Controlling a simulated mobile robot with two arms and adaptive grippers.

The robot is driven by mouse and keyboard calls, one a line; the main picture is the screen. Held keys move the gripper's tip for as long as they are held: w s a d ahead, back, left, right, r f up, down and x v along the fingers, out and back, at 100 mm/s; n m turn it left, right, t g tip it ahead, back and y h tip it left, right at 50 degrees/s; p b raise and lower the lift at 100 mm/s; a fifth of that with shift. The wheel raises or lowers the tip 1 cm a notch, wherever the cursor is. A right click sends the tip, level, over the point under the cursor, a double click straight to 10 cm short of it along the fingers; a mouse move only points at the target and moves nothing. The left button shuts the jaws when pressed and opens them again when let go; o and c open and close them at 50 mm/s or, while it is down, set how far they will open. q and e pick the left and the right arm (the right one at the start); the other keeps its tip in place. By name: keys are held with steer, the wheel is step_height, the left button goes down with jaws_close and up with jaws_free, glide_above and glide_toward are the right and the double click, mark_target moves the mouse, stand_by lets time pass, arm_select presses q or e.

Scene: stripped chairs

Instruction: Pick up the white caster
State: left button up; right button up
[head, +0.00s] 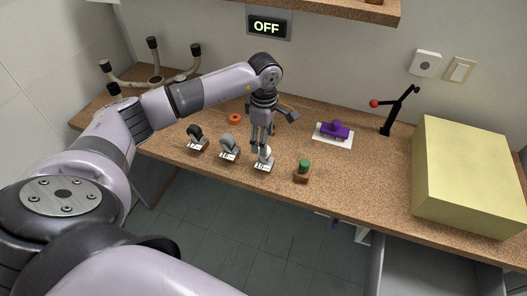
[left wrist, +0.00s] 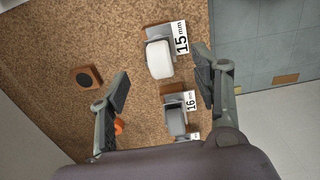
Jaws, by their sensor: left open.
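The white caster (head: 266,152) stands on a block with a "15" card near the table's front edge. It also shows in the left wrist view (left wrist: 159,60), beside its "15 mm" card. My left gripper (head: 261,148) points down just above and behind it, partly covering it in the head view. In the left wrist view the gripper's fingers (left wrist: 162,72) are spread wide, with the white caster between them in the picture. The fingers appear empty; I cannot tell their exact height over the caster. My right gripper is not in view.
A grey caster (head: 229,144) and a black caster (head: 195,132) stand to the left, a green-topped piece (head: 303,166) to the right. An orange ring (head: 235,119) and a purple part (head: 335,130) lie behind. A yellow box (head: 465,175) fills the right end.

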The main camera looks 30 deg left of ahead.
arm_select(q)
step_height(320, 180, down, 4)
steer(key=shift+r+p, duration=0.15)
steer(key=shift+p, duration=0.75)
steer(key=shift+a+f, duration=0.1)
steer(key=shift+f, duration=0.4)
steer(key=c, duration=1.3)
steer(key=shift+r, duration=0.1)
steer(key=shift+w+r, duration=0.1)
steer(key=shift+r, duration=0.45)
step_height(320, 180, up, 19)
steer(key=b, duration=0.4)
steer(key=shift+b, duration=0.3)
steer(key=shift+f, duration=0.1)
